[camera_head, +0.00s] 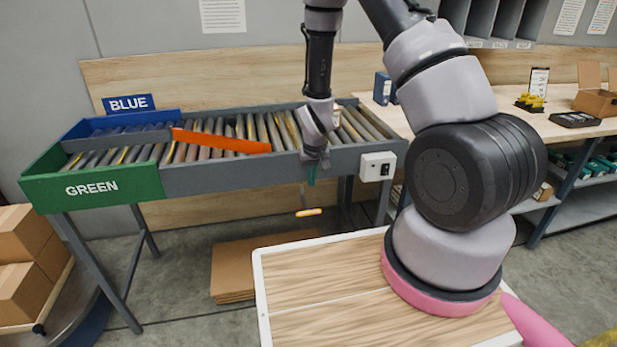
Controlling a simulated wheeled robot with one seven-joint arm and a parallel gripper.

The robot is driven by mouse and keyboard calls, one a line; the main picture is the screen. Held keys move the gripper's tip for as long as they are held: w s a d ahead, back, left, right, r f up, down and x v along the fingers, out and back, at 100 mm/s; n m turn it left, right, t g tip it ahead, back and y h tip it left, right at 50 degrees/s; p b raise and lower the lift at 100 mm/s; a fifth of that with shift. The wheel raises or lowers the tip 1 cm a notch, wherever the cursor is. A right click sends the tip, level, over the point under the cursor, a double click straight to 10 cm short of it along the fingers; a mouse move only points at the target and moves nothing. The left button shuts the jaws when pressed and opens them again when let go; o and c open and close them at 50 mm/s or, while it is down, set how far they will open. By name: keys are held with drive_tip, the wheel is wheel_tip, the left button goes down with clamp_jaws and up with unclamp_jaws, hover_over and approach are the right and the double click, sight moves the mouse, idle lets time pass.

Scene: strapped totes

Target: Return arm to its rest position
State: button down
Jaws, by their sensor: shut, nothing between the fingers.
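My gripper (313,176) hangs from my arm near the front rail of the roller conveyor (235,176), pointing down. It is shut with nothing in it. A small teal piece shows at its tip. My arm rises from a pink-ringed base at the right and arches over the conveyor's right part. No tote shows in this view.
The conveyor ends at the left in a BLUE bay (128,103) and a GREEN bay (90,186), with an orange diverter (221,140) across the rollers. A switch box (378,166) sits on the front rail. A workbench (560,128) stands right. Boxes (25,255) stand left.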

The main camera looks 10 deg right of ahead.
wheel_tip(320, 180, up, 28)
drive_tip(key=s+d+m+t+y, duration=0.1)
drive_tip(key=s+d+m+t, duration=0.1)
drive_tip(key=s+d, duration=0.1)
drive_tip(key=s+d+r+m+t+y, duration=0.1)
drive_tip(key=s+d+r+m+t, duration=0.1)
drive_tip(key=s+r, duration=1.5)
drive_tip(key=shift+s+t, duration=0.3)
drive_tip(key=shift+s, duration=0.9)
drive_tip(key=shift+w+d+r, duration=0.1)
